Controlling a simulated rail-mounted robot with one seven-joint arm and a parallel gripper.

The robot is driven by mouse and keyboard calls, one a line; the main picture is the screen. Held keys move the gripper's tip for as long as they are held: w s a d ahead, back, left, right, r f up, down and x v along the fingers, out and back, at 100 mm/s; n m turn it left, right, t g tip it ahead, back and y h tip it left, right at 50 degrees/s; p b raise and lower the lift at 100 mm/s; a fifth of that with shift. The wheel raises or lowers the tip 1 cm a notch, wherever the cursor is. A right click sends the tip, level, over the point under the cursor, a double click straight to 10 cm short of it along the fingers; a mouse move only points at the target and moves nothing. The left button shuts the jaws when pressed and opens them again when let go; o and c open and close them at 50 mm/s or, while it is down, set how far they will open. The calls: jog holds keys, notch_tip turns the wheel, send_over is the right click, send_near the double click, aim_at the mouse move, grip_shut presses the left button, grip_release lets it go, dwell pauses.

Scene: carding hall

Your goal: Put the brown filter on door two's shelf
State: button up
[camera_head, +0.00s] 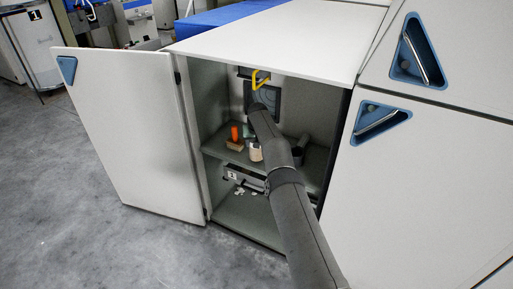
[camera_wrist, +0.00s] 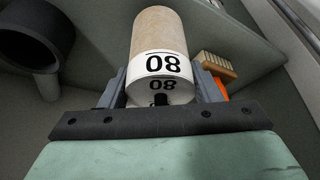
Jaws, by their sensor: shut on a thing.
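The brown filter (camera_wrist: 160,35) is a tan cylinder with a white end band marked 80. My gripper (camera_wrist: 160,86) is shut on it, one finger on each side. In the head view the filter (camera_head: 255,153) shows at the end of my arm, inside the open cabinet, over the middle shelf (camera_head: 219,149). I cannot tell whether it touches the shelf. The cabinet door (camera_head: 135,130) stands wide open to the left. A small number plate (camera_head: 232,175) is below the shelf edge; its digit is hard to read.
A brush with an orange handle (camera_head: 235,134) stands on the shelf left of the filter; its bristles (camera_wrist: 205,65) show close to the right finger. A dark hollow cylinder (camera_wrist: 35,35) is at the left in the wrist view. A yellow handle (camera_head: 260,79) hangs above. White scraps lie on the cabinet floor.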

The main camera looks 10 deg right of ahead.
notch_tip(320, 180, down, 2)
jog(key=shift+f+b, duration=0.1)
jog(key=shift+b, duration=0.3)
jog(key=shift+f, duration=0.1)
jog(key=o, duration=1.1)
jog(key=shift+r, duration=0.6)
jog(key=v, duration=1.1)
jog(key=shift+s+r, duration=0.15)
